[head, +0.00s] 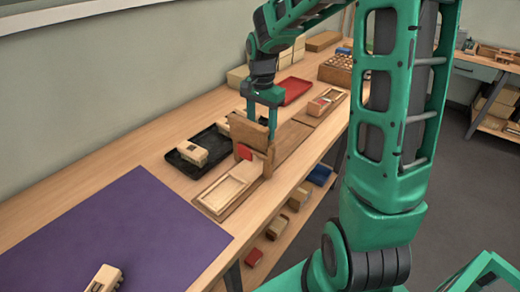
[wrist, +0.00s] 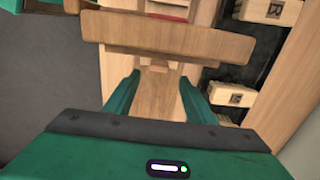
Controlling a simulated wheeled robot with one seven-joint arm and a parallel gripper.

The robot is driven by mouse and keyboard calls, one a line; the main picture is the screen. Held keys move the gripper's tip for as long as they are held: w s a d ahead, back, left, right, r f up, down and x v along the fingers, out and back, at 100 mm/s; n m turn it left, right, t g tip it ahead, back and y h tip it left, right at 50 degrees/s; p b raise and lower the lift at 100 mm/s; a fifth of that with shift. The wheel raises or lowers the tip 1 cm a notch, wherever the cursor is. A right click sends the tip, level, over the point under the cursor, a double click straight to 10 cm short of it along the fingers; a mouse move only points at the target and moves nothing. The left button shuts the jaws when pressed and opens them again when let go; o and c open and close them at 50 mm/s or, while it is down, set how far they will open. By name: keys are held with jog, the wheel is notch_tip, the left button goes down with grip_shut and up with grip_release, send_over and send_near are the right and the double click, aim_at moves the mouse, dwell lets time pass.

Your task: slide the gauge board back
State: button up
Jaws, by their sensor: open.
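The gauge board (head: 250,130) is a brown wooden plate standing upright across a wooden fixture on the bench. My gripper (head: 263,118) is at the board, pointing down. In the wrist view my gripper (wrist: 158,88) is open, one green finger on each side of the narrow piece. I cannot tell whether the fingers touch it. A red piece (head: 243,152) shows at the board's near side, above a light wooden tray (head: 222,192).
A black tray (head: 185,165) with pale wooden blocks (head: 192,153) lies left of the fixture. A purple mat (head: 115,235) covers the near bench. A red tray (head: 293,90) and a sectioned wooden box (head: 336,70) stand farther back. Blocks lie on the shelf below.

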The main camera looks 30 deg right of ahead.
notch_tip(320, 180, down, 9)
jog(key=shift+r, duration=0.1)
dwell(0.3)
grip_shut()
